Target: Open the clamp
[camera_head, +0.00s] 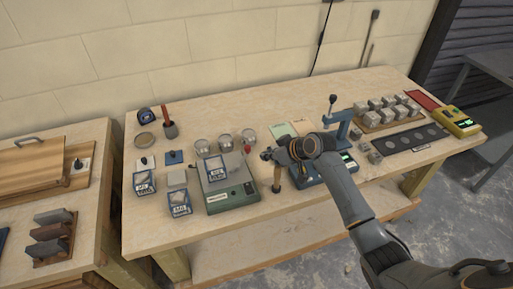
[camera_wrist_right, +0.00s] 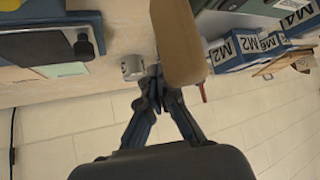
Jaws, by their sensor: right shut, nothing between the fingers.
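A blue stand (camera_head: 341,131) with an upright lever and dark knob rises at the right of the middle of the bench. I cannot pick out a clamp for certain; part of the stand is hidden by my wrist. My right gripper (camera_head: 268,154) is shut and empty above the bench, left of the stand. In the right wrist view its fingertips (camera_wrist_right: 158,74) meet beside a tan rounded handle (camera_wrist_right: 178,40); whether they touch it I cannot tell. My left gripper is out of view.
A green scale (camera_head: 231,197) and blue-white boxes (camera_head: 180,204) stand left of my gripper. Round tins (camera_head: 225,142) are behind. Grey blocks (camera_head: 392,108), a dark strip (camera_head: 410,140) and a yellow device (camera_head: 461,122) are at the right. The bench's back middle has free room.

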